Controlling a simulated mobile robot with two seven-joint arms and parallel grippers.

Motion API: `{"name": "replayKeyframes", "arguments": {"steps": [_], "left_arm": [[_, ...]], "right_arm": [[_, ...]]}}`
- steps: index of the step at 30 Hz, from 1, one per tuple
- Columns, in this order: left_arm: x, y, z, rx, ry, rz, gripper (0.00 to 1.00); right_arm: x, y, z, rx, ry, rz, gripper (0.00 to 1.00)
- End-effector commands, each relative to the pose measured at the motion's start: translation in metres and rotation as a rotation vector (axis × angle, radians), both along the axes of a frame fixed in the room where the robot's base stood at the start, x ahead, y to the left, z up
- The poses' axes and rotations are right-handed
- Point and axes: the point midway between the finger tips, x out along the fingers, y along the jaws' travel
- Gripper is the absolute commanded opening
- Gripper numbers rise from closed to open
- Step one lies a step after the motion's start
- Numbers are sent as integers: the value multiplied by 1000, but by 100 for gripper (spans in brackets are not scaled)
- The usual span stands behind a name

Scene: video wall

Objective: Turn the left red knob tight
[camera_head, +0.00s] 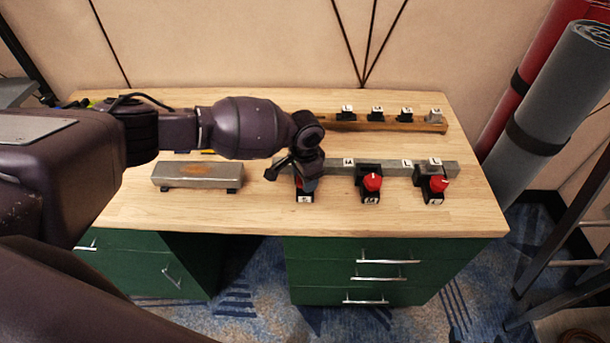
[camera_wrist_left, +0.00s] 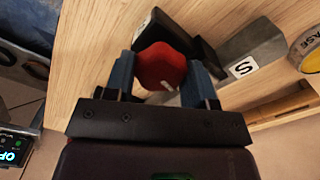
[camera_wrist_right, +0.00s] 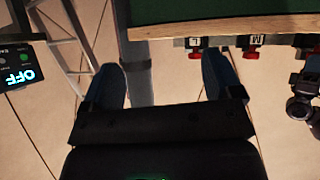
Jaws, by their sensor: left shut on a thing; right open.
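The left red knob (camera_head: 299,183) sits on a black base marked S at the desk's front. My left arm's wrist mostly covers it in the head view. In the left wrist view the red knob (camera_wrist_left: 162,68) is between the blue fingers of my left gripper (camera_wrist_left: 165,85), which is shut on it. A short white mark shows on the knob's near edge. My right gripper (camera_wrist_right: 168,85) is open and empty, in front of the desk and below its top.
The middle red knob (camera_head: 372,182) and right red knob (camera_head: 438,184) stand to the right on the same grey bar. Behind is a wooden rail (camera_head: 385,123) with several small labelled blocks. A grey metal box (camera_head: 199,176) lies left. Rolls and a ladder stand right.

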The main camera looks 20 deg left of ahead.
Motion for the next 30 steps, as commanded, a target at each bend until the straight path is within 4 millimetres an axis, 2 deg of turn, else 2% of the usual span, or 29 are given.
{"name": "replayKeyframes", "arguments": {"steps": [11,30], "left_arm": [[-1,0,0,-1,2,-355,27],[0,0,0,-1,1,-963,27]], "right_arm": [[8,1,14,0,-16,4,85],[-4,-1,10,0,10,-2,85]]}}
